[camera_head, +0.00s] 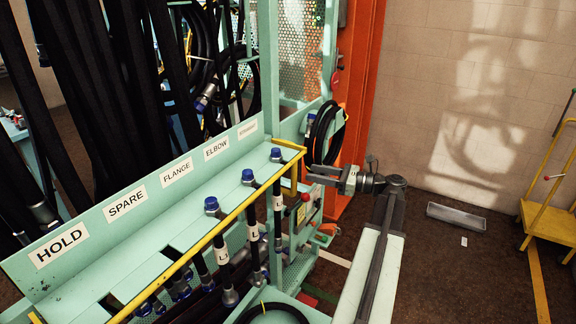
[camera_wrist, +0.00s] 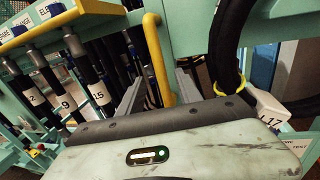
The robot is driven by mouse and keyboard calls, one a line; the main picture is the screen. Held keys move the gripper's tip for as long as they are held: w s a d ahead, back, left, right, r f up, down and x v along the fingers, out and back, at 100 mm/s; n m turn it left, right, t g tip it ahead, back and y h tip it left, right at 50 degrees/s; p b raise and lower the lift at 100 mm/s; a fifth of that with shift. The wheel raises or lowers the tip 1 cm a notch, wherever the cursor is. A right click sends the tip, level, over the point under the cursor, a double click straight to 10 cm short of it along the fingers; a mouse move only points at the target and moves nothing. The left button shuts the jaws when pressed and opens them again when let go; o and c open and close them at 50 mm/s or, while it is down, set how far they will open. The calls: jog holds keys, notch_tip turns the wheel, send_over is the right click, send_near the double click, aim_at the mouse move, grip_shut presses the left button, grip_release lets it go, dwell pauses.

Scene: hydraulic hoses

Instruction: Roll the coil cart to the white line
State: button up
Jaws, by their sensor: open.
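A yellow wheeled cart (camera_head: 552,205) with a post and a red-knobbed handle stands at the far right, cut off by the frame; I see no coil on it, and cannot tell if it is the coil cart. A short pale strip (camera_head: 336,259) shows on the floor beside the teal rack, partly hidden; I cannot tell if it is the white line. My gripper (camera_head: 312,174) is open at the end of the rack's yellow rail.
A black hose coil (camera_head: 326,132) hangs by the orange column (camera_head: 362,90). A grey tray (camera_head: 456,217) lies by the wall. Dark floor right of my arm is mostly clear.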

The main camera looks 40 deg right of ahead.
aim_at(294, 169)
jog(key=x, duration=0.7)
jog(key=shift+w+a, duration=0.2)
jog(key=shift+w, duration=0.15)
grip_shut()
dwell(1.1)
